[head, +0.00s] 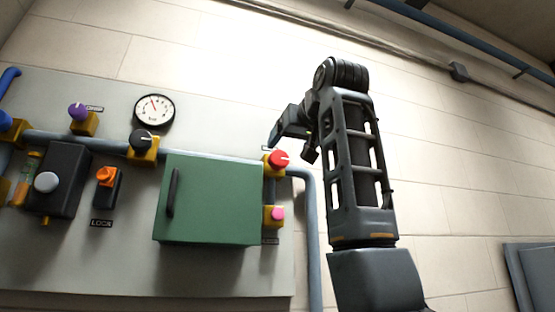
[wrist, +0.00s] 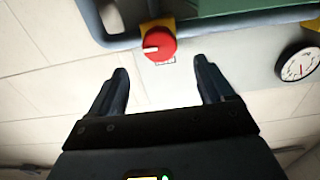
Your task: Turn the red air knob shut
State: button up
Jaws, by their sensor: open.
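The red air knob (head: 278,160) sits on a yellow valve body (head: 270,171) on the pipe, at the upper right of the green box in the head view. It has a white pointer mark. In the wrist view the red knob (wrist: 158,44) is beyond my fingertips and nearly centred between them. My gripper (wrist: 164,78) is open and empty, with both fingers apart and a visible gap to the knob. In the head view my gripper (head: 292,138) is just above the knob, partly hidden by my own arm.
A green box (head: 212,200) with a dark handle juts out left of the knob. A pink button (head: 278,214) sits below it. A blue-grey pipe (head: 312,230) bends down on the right. A black knob (head: 142,140), a purple knob (head: 77,111) and a gauge (head: 154,110) are further left.

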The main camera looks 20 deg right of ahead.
aim_at(280, 156)
jog(key=w+p, duration=0.2)
jog(key=w, duration=0.5)
jog(key=shift+w+p, duration=0.3)
jog(key=shift+p, duration=0.1)
jog(key=c, duration=1)
